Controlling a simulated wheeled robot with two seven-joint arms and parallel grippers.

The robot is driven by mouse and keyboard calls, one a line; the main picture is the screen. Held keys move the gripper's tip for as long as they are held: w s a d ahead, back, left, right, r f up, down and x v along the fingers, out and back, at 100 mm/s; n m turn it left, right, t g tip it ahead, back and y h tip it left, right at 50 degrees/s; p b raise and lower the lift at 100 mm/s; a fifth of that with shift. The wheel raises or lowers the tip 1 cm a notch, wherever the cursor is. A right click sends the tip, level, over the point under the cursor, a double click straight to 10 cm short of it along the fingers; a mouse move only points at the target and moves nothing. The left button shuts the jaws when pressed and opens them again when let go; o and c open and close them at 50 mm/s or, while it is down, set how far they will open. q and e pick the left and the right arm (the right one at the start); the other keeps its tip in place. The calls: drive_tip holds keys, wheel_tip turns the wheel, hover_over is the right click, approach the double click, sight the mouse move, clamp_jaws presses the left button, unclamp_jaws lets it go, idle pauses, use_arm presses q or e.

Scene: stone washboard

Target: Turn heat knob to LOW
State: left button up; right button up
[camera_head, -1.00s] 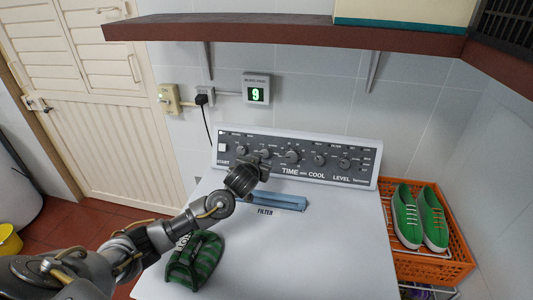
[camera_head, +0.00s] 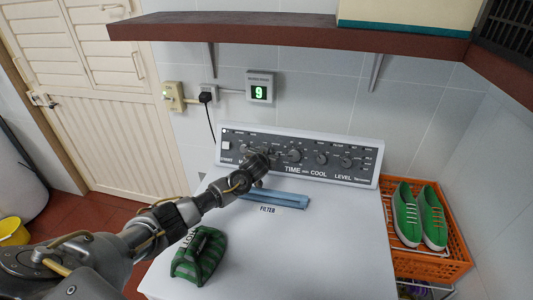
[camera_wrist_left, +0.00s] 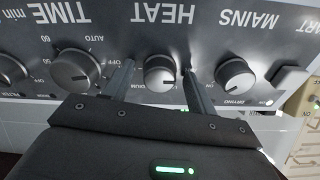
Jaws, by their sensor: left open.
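The heat knob (camera_wrist_left: 161,74) is a round silver knob under the HEAT label on the dark control panel (camera_head: 328,159). The panel appears upside down in the left wrist view. My left gripper (camera_wrist_left: 160,82) is open, with one finger on each side of the heat knob; I cannot tell whether they touch it. The panel lettering by the knob is partly covered, and its exact setting is not clear. In the head view my left gripper (camera_head: 265,158) is at the panel and hides the heat knob. My right gripper is not in view.
The time knob (camera_wrist_left: 75,71) and mains knob (camera_wrist_left: 235,77) flank the heat knob closely. A brown shelf (camera_head: 280,30) hangs above. A blue filter (camera_head: 275,199) and green striped item (camera_head: 198,258) lie on the white top. Green shoes (camera_head: 407,215) sit in an orange crate (camera_head: 452,262) at right.

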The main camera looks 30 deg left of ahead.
use_arm(q)
drive_tip(key=shift+c, duration=0.3)
drive_tip(key=c, duration=0.9)
drive_tip(key=shift+m, duration=0.3)
drive_tip(key=m, duration=0.5)
drive_tip(key=shift+a+m, duration=0.1)
drive_tip(key=shift+m, duration=0.3)
drive_tip(key=m+b, duration=0.1)
drive_tip(key=m, duration=0.4)
drive_tip(key=shift+r+m, duration=0.1)
drive_tip(key=shift+m, duration=0.2)
drive_tip(key=shift+h, duration=0.3)
drive_tip(key=o, duration=1)
drive_tip(key=shift+c, duration=0.2)
